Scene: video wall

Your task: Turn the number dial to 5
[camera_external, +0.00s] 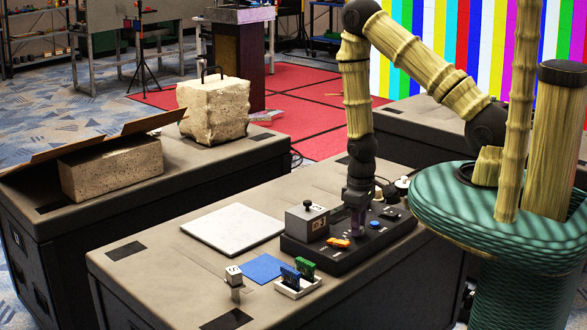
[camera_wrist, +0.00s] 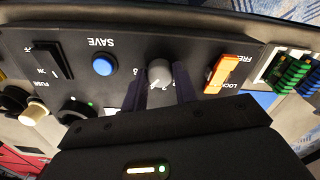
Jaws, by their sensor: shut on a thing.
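The number dial (camera_wrist: 160,75) is a small grey knob on a black control panel (camera_wrist: 205,40). In the wrist view it sits between the two dark fingers of my gripper (camera_wrist: 161,88), which are shut on it from both sides. Small pale marks stand on the panel around the dial, but the number it points to is not readable. In the external view my gripper (camera_external: 357,208) points straight down at the panel (camera_external: 318,252) and hides the dial.
An orange lock/free switch (camera_wrist: 220,73) and a blue SAVE button (camera_wrist: 103,64) flank the dial. A black rocker switch (camera_wrist: 50,60) and a cream push knob (camera_wrist: 34,113) lie farther left. A grey box with a knob (camera_external: 306,222) stands on the panel beside my gripper.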

